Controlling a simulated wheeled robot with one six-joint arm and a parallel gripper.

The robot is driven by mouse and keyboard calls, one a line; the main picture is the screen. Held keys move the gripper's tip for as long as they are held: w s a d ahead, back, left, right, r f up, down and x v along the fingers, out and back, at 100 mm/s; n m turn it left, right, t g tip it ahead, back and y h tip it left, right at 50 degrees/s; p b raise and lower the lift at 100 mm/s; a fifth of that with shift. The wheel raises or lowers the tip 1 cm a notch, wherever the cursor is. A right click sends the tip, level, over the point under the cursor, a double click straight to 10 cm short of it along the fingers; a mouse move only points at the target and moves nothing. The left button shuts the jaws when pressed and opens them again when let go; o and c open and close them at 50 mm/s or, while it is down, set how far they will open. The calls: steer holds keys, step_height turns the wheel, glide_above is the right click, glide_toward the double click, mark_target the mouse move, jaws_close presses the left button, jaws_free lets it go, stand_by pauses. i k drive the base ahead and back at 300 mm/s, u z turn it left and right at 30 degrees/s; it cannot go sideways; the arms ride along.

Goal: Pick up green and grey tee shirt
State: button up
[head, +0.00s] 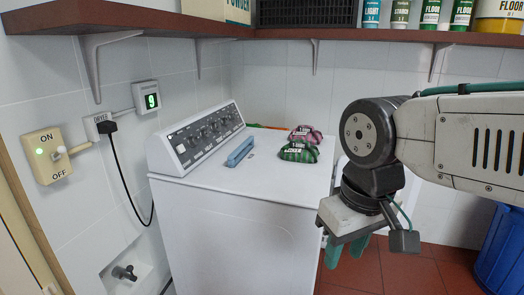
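A folded green and dark tee shirt (298,153) with a white label lies on the white top of the washing machine (215,173), near its right side. A folded pink and dark shirt (306,133) lies just behind it, close to or touching it. My gripper (346,250) hangs in front of and to the right of the machine, pointing down, apart from the shirts. Its two teal fingers show with a gap between them, and nothing shows in it. Whether the dark part of the green shirt is grey is hard to tell.
A blue bar-like object (240,152) lies left of the shirts, near the control panel (205,138). A shelf (250,33) with containers runs above. A blue bin (502,250) stands at the right on red tiles.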

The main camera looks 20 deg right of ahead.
mark_target(300, 151)
steer(key=z, duration=0.15)
steer(key=i, duration=1.05)
steer(key=z, duration=0.6)
